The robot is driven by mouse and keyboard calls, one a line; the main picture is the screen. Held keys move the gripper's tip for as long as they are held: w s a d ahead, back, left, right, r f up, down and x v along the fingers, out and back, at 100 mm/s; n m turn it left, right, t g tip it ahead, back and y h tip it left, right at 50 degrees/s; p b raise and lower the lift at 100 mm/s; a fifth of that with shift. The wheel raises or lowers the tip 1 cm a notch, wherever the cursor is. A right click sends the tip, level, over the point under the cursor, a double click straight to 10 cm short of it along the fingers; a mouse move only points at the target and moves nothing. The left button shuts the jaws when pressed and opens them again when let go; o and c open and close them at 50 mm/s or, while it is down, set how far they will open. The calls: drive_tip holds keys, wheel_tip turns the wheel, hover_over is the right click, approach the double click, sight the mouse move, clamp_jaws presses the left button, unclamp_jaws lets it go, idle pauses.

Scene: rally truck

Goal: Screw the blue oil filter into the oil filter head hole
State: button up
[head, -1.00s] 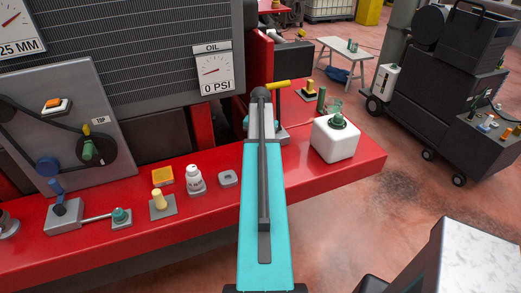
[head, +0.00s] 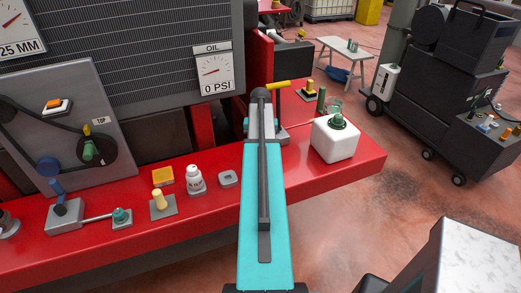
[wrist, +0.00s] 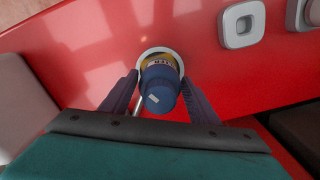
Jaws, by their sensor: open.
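In the wrist view the blue oil filter (wrist: 160,92), with a yellowish lettered band, stands between the fingers of my gripper (wrist: 158,78). The fingers are open, one on each side, with a visible gap to the filter. The filter's far end lies over or inside a pale round ring (wrist: 143,54) on the red surface, which looks like the oil filter head. How deep it sits in the hole cannot be told. In the head view my arm hides the filter and the ring.
A grey square block with a hole (head: 228,178) lies on the red bench (head: 352,168), also seen in the wrist view (wrist: 241,25). A white jug (head: 335,140) stands right of my arm.

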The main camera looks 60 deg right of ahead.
idle(0.4)
drive_tip(key=shift+n, duration=1)
drive_tip(key=c, duration=0.6)
drive_tip(key=shift+o, duration=0.2)
drive_tip(key=shift+m, duration=0.9)
